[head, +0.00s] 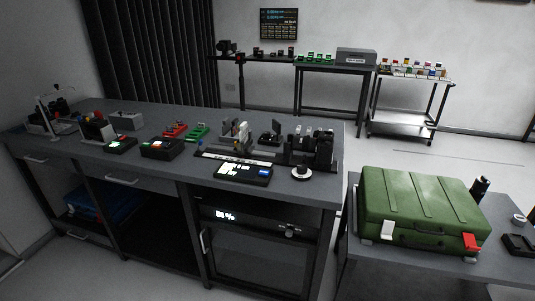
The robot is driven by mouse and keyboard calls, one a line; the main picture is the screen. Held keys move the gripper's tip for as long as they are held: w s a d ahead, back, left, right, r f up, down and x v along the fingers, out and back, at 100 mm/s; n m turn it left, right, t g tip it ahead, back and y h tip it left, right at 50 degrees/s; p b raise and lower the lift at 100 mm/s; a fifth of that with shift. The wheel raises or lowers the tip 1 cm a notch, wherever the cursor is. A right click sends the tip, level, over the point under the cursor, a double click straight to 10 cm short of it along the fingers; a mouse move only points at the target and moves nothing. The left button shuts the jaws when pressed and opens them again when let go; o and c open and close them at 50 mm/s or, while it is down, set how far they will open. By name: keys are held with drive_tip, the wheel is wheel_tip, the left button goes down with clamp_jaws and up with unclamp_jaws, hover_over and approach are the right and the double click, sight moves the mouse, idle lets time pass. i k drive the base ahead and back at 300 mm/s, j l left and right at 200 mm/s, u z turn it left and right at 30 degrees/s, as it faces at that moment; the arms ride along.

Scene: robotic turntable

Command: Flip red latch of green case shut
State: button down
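The green case (418,207) lies closed-looking on a low grey table at the right, its front side facing me. The red latch (472,243) is at the right end of its front. It appears to stick out from the case, but its exact angle is too small to tell. A white latch (387,228) is at the left end of the front, and a dark handle lies between the two latches. My gripper is not in view.
The low grey table (357,264) also holds a dark cylinder (480,187) and small items at right. A long grey workbench (310,193) with several instruments stands left of it. Open floor (440,155) lies behind the case. Shelves and a cart (408,112) stand at the back.

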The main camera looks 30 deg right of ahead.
sight(469, 240)
drive_tip(key=z, duration=1.75)
drive_tip(key=k+l+u, duration=0.1)
drive_tip(key=k+l, duration=0.1)
drive_tip(key=l, duration=0.05)
